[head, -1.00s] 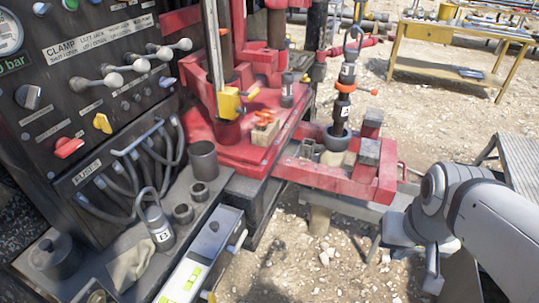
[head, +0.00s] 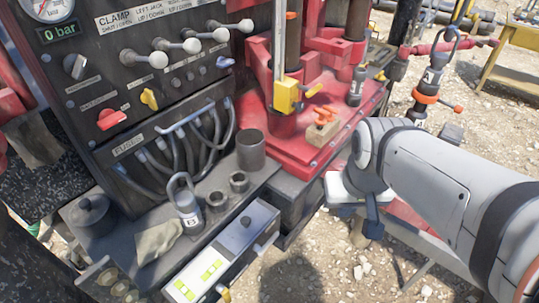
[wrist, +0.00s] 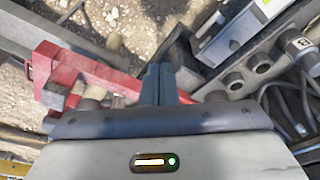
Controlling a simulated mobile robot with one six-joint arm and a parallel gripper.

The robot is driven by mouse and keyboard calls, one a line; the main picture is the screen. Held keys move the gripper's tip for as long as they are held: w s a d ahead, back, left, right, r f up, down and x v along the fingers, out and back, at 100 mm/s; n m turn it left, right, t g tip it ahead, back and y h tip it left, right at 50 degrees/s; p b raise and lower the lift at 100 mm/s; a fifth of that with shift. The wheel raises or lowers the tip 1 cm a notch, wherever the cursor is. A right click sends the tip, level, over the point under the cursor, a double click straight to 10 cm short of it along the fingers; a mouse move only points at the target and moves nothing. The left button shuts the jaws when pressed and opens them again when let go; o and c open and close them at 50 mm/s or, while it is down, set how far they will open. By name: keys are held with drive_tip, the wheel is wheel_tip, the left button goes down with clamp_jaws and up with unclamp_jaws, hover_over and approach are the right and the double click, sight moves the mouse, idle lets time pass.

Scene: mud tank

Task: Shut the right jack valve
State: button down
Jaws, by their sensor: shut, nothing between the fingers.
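The control panel (head: 95,75) fills the left of the head view. Its top labels read CLAMP, LEFT JACK and RIGHT JACK. Several grey ball-ended levers stick out below them: one lever (head: 158,60) near the left, one (head: 221,34) further right. Lower down are a red knob (head: 112,118), a yellow knob (head: 149,98) and a blue knob (head: 225,62); their labels are too small to read. I cannot tell which control is the right jack valve. My gripper (wrist: 158,72) is shut and empty, in the wrist view. It is right of the panel, touching none of its controls.
A red rig base (head: 300,150) stands right of the panel. A shelf below the panel holds a dark cup (head: 251,150), rings and a shackled weight (head: 187,208). A grey box (head: 228,255) juts out in front. Gravel ground (head: 310,275) lies open at the bottom.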

drive_tip(key=n+g+b, duration=0.3)
drive_tip(key=n+b, duration=0.7)
drive_tip(key=b, duration=0.2)
hover_over(272, 238)
wheel_tip(272, 238, down, 17)
drive_tip(key=shift+f, duration=0.1)
wheel_tip(272, 238, down, 14)
drive_tip(key=b, duration=0.3)
